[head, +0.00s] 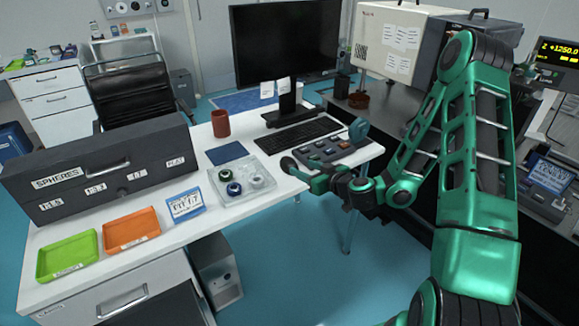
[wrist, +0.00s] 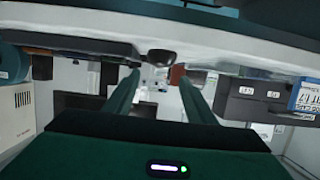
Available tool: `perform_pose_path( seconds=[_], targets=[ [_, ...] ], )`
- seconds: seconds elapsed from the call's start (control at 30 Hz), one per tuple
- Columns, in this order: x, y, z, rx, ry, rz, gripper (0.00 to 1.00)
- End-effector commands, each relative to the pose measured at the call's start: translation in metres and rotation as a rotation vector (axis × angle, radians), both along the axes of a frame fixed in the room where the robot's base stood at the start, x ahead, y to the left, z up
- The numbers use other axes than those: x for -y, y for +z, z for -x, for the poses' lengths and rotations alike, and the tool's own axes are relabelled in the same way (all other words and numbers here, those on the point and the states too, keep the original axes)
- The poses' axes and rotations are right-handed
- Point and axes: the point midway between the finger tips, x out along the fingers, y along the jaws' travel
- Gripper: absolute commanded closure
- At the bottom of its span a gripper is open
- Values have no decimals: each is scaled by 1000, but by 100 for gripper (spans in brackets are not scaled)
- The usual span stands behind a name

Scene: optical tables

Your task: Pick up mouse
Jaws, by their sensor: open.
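The mouse (head: 288,165) is a small dark rounded shape on the white table, left of the grey control box. In the wrist view, which looks upside down, the mouse (wrist: 161,57) shows as a dark rounded form at the table edge, between the lines of my two fingers. My gripper (head: 303,174) reaches in from the right, low over the front edge of the table beside the mouse. My gripper's green fingers (wrist: 158,78) are apart with nothing held between them. I cannot tell whether a finger touches the mouse.
The control box (head: 327,152) and keyboard (head: 298,135) stand close behind and right. A clear tray (head: 222,203) with several rings is left, near a blue pad (head: 227,153) and red cup (head: 221,124). A monitor (head: 285,45) stands behind. Open floor lies in front.

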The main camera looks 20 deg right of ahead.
Motion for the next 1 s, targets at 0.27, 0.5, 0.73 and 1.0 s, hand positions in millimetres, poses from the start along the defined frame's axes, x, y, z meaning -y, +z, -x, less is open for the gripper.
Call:
perform_pose_path(
  seconds=[0.27,0.5,0.73,1.0],
  targets=[
    [-9,-10,-33,9,-10,-1,50],
    [-15,-17,-51,6,-11,0,50],
    [-23,-26,-73,8,-9,-2,50],
    [-30,-35,-96,6,-11,-1,50]
  ],
)
